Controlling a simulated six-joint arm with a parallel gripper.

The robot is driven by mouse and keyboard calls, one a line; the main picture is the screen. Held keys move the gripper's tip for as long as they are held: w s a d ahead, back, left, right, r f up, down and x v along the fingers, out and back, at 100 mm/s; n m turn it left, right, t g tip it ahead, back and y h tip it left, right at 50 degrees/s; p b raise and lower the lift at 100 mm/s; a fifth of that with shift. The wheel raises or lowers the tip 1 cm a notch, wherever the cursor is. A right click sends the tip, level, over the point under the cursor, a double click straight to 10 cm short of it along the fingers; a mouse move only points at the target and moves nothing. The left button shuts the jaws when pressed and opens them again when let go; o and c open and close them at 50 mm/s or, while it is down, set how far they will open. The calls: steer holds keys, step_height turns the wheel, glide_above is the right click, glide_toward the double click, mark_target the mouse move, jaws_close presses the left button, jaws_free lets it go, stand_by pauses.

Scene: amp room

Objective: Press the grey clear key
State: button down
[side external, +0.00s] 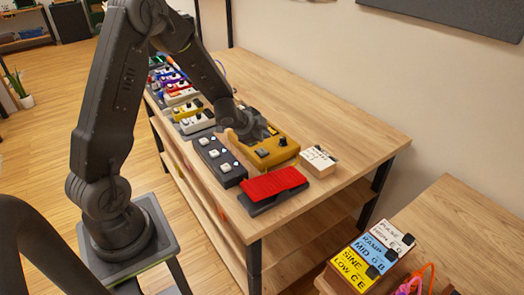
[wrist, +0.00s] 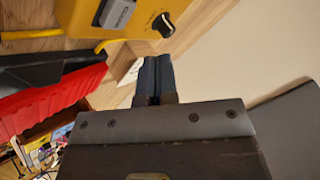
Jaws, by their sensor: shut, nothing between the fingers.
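The grey clear key (wrist: 117,12) sits on the yellow box (wrist: 90,32), cut by the top edge of the wrist view, with part of its lettering showing. In the side external view, a small grey key (side external: 262,153) shows on the yellow box (side external: 277,158). My gripper (wrist: 154,66) is shut and empty. In the wrist view its fingertips appear just below the box's edge, right of and below the key. In the side external view my arm reaches over the back of the box and hides part of it; contact cannot be told.
A black knob (wrist: 163,24) stands on the yellow box. A red ridged pedal (side external: 273,183) lies in front, and a dark box with several keys (side external: 220,160) is at its left. A white-topped block (side external: 318,158) is at the right. The table's right side is bare.

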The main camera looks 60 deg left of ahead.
mark_target(262, 152)
steer(key=shift+f, duration=1.5)
stand_by(0.9)
steer(key=shift+f, duration=0.4)
steer(key=shift+f, duration=0.55)
stand_by(0.8)
steer(key=shift+r, duration=0.95)
steer(key=shift+r, duration=2.5)
